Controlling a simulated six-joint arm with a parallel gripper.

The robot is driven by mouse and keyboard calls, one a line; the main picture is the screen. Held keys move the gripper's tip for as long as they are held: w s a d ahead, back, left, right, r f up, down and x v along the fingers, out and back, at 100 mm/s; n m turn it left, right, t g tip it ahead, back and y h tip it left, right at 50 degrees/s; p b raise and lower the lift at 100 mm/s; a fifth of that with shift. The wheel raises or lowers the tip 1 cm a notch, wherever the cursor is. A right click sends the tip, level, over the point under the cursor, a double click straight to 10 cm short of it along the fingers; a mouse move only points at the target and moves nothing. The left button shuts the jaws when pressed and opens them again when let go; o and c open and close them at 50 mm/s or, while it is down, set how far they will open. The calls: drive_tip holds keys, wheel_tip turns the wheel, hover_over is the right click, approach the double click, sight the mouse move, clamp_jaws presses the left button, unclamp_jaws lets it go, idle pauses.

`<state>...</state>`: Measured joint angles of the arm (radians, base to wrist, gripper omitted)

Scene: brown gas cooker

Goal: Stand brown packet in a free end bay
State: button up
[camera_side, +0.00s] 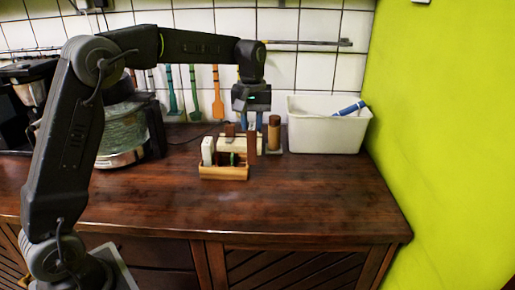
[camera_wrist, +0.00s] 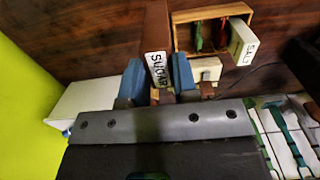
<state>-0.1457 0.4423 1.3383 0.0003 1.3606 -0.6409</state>
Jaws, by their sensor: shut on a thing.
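My gripper (camera_side: 251,122) is shut on the brown packet (camera_side: 252,140), a tall brown block with a white SUGAR label. In the wrist view, the packet (camera_wrist: 155,28) sits between the two blue fingers of my gripper (camera_wrist: 157,80). The packet hangs roughly upright, beside the right end of the small wooden rack (camera_side: 224,173) in the side view. A white packet (camera_side: 208,150) marked SALT stands in the rack's left end. Thin red and green pieces (camera_wrist: 197,34) show in the rack's middle. The end bay opposite the white packet looks empty in the wrist view.
A cream block (camera_side: 226,143) with brown pieces stands just behind the rack. A brown cylinder (camera_side: 274,134) stands close to the right of my gripper. A white tub (camera_side: 328,136) holding a blue item is farther right. The counter in front (camera_side: 290,205) is clear.

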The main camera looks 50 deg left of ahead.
drive_tip(key=w+a, duration=0.2)
drive_tip(key=a, duration=0.6)
drive_tip(key=shift+w+a+r, duration=0.25)
drive_tip(key=shift+w+r, duration=0.1)
drive_tip(key=shift+r, duration=0.05)
drive_tip(key=shift+f, duration=2.5)
drive_tip(key=shift+f, duration=2.45)
drive_tip(key=o, duration=1)
wheel_tip(320, 180, up, 14)
